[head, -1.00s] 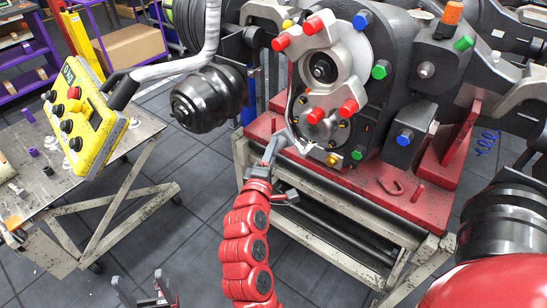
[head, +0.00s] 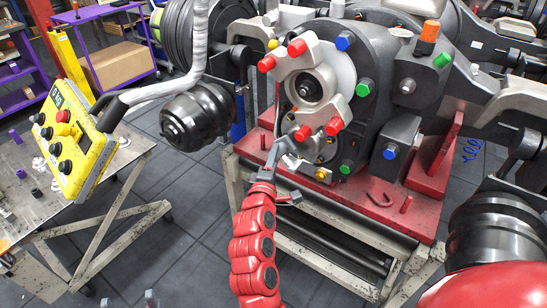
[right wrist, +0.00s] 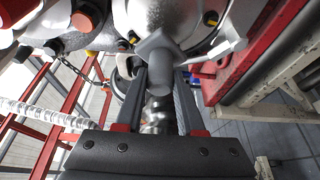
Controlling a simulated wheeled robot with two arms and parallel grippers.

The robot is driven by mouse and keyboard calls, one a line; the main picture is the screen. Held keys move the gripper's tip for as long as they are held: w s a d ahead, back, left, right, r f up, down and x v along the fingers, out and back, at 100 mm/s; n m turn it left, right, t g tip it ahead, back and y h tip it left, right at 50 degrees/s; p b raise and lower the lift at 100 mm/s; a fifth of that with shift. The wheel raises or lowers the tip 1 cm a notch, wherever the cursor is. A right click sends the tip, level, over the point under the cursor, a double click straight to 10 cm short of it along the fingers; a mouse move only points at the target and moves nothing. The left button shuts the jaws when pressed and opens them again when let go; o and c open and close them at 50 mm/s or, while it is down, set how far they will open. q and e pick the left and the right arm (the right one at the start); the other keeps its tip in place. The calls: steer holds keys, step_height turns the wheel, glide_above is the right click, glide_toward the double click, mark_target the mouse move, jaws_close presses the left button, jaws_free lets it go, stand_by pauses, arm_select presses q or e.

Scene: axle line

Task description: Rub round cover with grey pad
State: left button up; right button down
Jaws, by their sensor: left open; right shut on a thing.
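The round cover (head: 325,153) is a pale metal disc with small yellow bolts, low on the front of a dark grey housing. Its bolted edge also shows in the right wrist view (right wrist: 188,12). My right gripper (head: 277,158) reaches up to its lower left. In the right wrist view, my right gripper (right wrist: 160,72) is shut on the grey pad (right wrist: 155,50), a grey block with a rounded end. The pad is close against the cover's edge; I cannot tell if they touch. My left gripper (head: 128,302) is open and empty at the bottom edge, mostly cut off.
Red bolts (head: 333,126) stick out just above the cover. The housing sits on a red base (head: 385,207) over a pale metal frame. A yellow control box (head: 75,135) hangs at the left above a work table (head: 105,185). Floor between table and frame is clear.

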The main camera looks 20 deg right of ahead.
mark_target(291, 149)
steer(key=shift+w+d+p, duration=0.35)
steer(key=shift+w+d, duration=0.25)
steer(key=shift+d, duration=0.15)
stand_by(0.5)
steer(key=shift+s+d+r+p, duration=0.2)
steer(key=shift+s+d+p, duration=0.3)
steer(key=shift+s+p, duration=0.3)
steer(key=shift+s+d+f+p, duration=0.15)
steer(key=shift+s+d+p, duration=0.35)
steer(key=shift+s, duration=0.2)
steer(key=shift+s+d+p, duration=0.75)
steer(key=shift+s+d, duration=0.4)
steer(key=shift+s, duration=0.1)
